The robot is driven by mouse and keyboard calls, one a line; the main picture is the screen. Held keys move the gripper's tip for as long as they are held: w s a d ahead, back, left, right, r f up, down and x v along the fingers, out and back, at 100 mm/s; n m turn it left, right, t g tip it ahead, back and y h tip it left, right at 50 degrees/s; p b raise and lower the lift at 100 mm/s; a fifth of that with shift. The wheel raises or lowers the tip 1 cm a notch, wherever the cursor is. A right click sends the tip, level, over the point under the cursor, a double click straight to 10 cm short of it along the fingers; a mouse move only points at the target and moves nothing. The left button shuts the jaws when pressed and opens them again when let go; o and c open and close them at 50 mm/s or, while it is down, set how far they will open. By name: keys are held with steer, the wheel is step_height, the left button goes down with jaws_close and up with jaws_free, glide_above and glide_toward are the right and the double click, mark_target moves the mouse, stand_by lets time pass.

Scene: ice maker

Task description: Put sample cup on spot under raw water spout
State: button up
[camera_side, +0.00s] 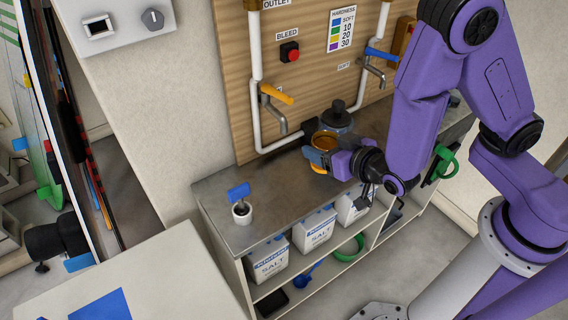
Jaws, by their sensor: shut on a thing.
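My purple gripper (319,161) is over the metal counter, shut on a small amber cup (325,142), which I take to be the sample cup. The fingers hide the cup's lower part, so I cannot tell whether it touches the counter. To its left, a grey spout with an orange handle (278,95) hangs from white pipe. A second spout with a blue handle (381,55) is farther right. The small labels by the taps are too small to read surely. The cup is right of and below the orange-handled spout's mouth. No marked spot shows clearly beneath either spout.
A glass jar with a black knob (338,114) stands close behind the cup. A white pot with a blue tag (241,211) stands at the counter's left end. Salt boxes (314,229) sit on the shelf below. The counter (275,195) is clear left of my gripper.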

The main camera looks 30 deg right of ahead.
steer(key=w+a+f, duration=0.1)
steer(key=w+f, duration=0.1)
steer(key=w, duration=0.1)
steer(key=w+a+f, duration=0.1)
steer(key=w+f, duration=0.2)
steer(key=w+a+f, duration=0.2)
steer(key=w+f, duration=0.1)
steer(key=shift+w, duration=0.25)
steer(key=shift+w+f, duration=0.15)
steer(key=shift+f, duration=1.65)
steer(key=shift+f, duration=0.1)
steer(key=o, duration=1.1)
steer(key=shift+s+a+r, duration=0.1)
steer(key=shift+s+r, duration=0.1)
steer(key=v, duration=1.1)
steer(key=shift+s+r, duration=0.15)
steer(key=shift+s, duration=0.1)
